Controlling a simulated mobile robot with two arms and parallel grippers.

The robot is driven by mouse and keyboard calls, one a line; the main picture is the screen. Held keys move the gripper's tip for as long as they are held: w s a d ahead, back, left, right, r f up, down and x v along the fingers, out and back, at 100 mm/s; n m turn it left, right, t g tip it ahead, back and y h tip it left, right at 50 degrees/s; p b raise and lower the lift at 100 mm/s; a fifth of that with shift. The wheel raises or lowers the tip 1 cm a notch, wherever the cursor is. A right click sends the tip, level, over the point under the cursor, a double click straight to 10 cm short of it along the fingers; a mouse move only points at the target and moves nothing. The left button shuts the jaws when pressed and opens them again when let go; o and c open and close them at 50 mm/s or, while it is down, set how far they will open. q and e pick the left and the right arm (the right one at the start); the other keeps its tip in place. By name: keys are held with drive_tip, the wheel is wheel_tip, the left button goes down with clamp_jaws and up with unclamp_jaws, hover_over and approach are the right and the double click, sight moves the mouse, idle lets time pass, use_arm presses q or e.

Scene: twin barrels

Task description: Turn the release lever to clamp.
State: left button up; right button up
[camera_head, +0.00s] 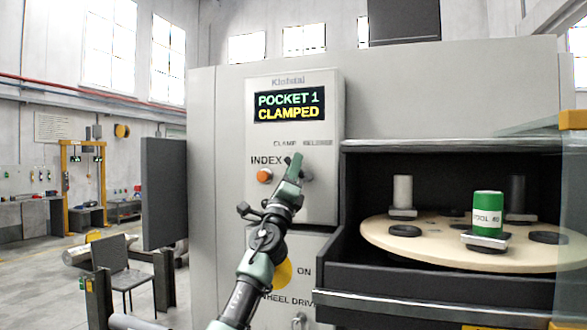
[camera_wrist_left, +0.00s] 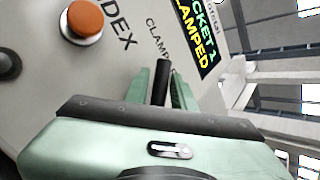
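The release lever (camera_wrist_left: 163,82) is a dark rod on the grey control panel (camera_head: 260,215). Only its dark tip (camera_head: 288,160) shows in the head view, beside my gripper and below the CLAMP label. My left gripper (camera_head: 294,166) is at the lever, with its green fingers (camera_wrist_left: 162,95) close on both sides of the rod. It looks shut on the lever. The display (camera_head: 289,106) reads POCKET 1 CLAMPED. My right gripper is not in view.
An orange INDEX button (camera_head: 265,176) sits just left of the gripper, and it also shows in the wrist view (camera_wrist_left: 83,20). A yellow round part (camera_head: 283,274) is below. At right, a round wheel (camera_head: 400,238) carries a green tool (camera_head: 487,213) inside an open bay.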

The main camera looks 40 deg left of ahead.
use_arm(q)
drive_tip(key=b+v, duration=0.1)
drive_tip(key=v, duration=0.6)
drive_tip(key=shift+s+f, duration=0.2)
drive_tip(key=shift+f, duration=0.15)
drive_tip(key=shift+d, duration=0.1)
